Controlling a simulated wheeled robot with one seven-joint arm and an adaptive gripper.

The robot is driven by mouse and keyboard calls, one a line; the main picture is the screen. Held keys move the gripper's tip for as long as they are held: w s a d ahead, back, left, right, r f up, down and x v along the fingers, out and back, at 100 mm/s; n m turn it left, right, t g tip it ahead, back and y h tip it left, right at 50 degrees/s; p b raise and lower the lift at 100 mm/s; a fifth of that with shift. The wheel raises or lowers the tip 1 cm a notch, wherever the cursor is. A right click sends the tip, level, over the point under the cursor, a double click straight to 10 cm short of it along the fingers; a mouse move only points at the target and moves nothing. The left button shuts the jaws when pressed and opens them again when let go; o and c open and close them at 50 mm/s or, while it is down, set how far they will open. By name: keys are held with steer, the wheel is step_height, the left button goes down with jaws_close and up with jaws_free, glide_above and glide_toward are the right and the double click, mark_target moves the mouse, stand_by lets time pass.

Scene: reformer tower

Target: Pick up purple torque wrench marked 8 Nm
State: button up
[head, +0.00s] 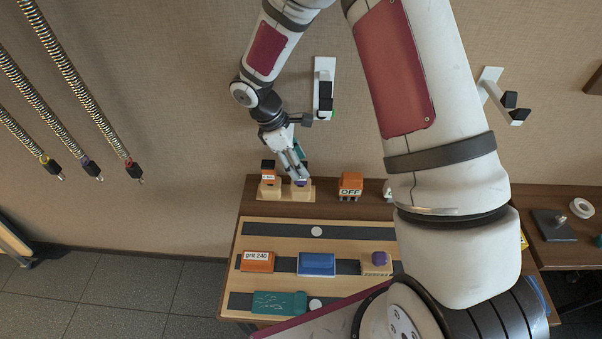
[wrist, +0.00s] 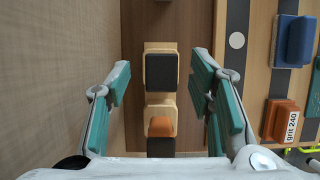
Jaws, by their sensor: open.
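A small purple-bodied tool (head: 302,183), taken to be the torque wrench, stands on the right wooden stand on the back shelf; its 8 Nm marking cannot be read. In the wrist view a dark block (wrist: 163,70), apparently its top, sits on the upper wooden stand. My gripper (head: 299,172) points down at this stand and partly hides the tool in the head view. In the wrist view my gripper (wrist: 159,82) is open, its teal-padded fingers apart on both sides of the dark block, with visible gaps.
An orange tool with a black top (head: 268,172) stands on the left stand, close beside; it also shows in the wrist view (wrist: 160,127). An orange OFF block (head: 350,182) is to the right. The sloped board (head: 262,215) in front holds several blocks. The wall is close behind.

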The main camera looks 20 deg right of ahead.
mark_target(301, 179)
steer(key=shift+p+x, duration=0.5)
steer(key=shift+x, duration=2.1)
jaws_close()
